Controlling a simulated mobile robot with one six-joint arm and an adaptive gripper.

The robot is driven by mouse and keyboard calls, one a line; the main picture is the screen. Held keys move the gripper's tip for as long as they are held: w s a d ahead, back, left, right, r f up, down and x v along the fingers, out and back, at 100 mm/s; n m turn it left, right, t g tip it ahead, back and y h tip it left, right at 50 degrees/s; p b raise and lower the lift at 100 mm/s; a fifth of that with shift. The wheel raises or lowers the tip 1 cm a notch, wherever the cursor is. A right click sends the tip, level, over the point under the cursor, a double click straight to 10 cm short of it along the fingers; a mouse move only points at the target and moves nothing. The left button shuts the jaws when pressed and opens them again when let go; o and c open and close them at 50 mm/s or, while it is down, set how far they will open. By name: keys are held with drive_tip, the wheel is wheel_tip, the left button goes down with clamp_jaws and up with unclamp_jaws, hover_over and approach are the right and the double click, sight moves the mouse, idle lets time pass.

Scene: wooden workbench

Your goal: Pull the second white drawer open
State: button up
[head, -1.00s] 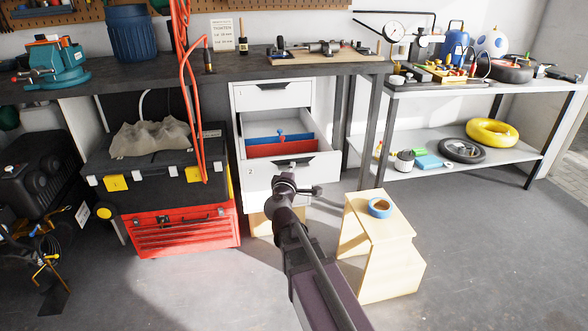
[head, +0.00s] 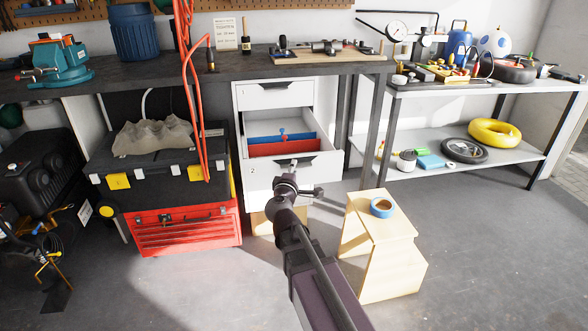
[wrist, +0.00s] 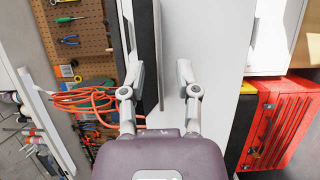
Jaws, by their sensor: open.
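The second white drawer (head: 262,185), marked 2, stands pulled out of the white cabinet below the shut top drawer (head: 275,94). Blue and red dividers or contents (head: 285,147) show inside it. Its dark handle (head: 310,161) is at the top of its front, partly covered by my gripper (head: 294,168). In the wrist view my gripper (wrist: 161,75) is open, its fingers apart. The dark handle (wrist: 147,40) and the white drawer front (wrist: 210,60) lie just beyond the fingers. I cannot tell whether the fingers touch the handle.
A red toolbox (head: 185,228) with a black case on it stands left of the drawers. A wooden step stool (head: 385,245) with a blue tape roll (head: 381,207) stands to the right. The workbench (head: 120,82) is overhead. Grey floor in front is free.

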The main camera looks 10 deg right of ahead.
drive_tip(key=v, duration=0.6)
drive_tip(key=shift+s, duration=0.25)
drive_tip(key=s+d+f+m+g+h, duration=0.2)
drive_tip(key=s+d+f+m+g, duration=0.3)
drive_tip(key=d+f+m+g, duration=0.35)
drive_tip(key=s+a+f+m+g+y, duration=0.5)
drive_tip(key=s+f+g+y, duration=0.4)
drive_tip(key=s, duration=0.3)
wheel_tip(320, 180, up, 33)
drive_tip(key=p, duration=3.4)
drive_tip(key=shift+t, duration=0.45)
